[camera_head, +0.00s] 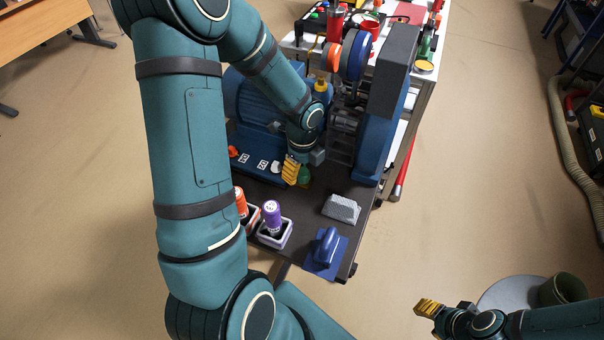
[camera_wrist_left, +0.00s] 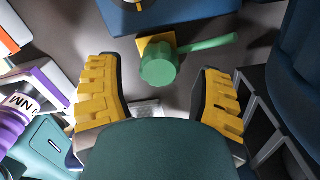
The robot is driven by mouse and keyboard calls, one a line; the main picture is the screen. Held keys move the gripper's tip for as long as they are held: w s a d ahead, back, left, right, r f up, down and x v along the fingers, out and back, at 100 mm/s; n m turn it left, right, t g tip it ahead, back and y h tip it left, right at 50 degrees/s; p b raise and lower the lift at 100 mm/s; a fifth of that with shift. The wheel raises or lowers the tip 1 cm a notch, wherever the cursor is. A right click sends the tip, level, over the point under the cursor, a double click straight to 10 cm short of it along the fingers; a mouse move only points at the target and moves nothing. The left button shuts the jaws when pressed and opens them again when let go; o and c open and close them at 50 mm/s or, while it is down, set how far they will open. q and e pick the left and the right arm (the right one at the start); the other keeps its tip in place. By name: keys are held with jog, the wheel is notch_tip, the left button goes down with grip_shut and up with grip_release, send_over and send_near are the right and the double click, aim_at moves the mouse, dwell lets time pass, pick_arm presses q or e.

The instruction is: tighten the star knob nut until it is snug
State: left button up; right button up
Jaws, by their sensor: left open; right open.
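My left gripper (camera_head: 291,170) is low over the dark bench, in front of the blue machine (camera_head: 376,140). I cannot identify a star knob nut for certain; an orange round part (camera_head: 332,57) sits on the machine. My right gripper (camera_head: 427,308) is open and empty, away from the bench.
Purple (camera_head: 271,214) and orange (camera_head: 240,203) handled tools stand in holders at the bench's front left. A grey block (camera_head: 342,208) and a blue handled plate (camera_head: 325,250) lie at the front right. A cluttered cart (camera_head: 424,66) stands behind.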

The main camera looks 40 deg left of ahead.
aim_at(303, 172)
pick_arm(q)
notch_tip(303, 172, up, 10)
jog(key=shift+f, duration=0.15)
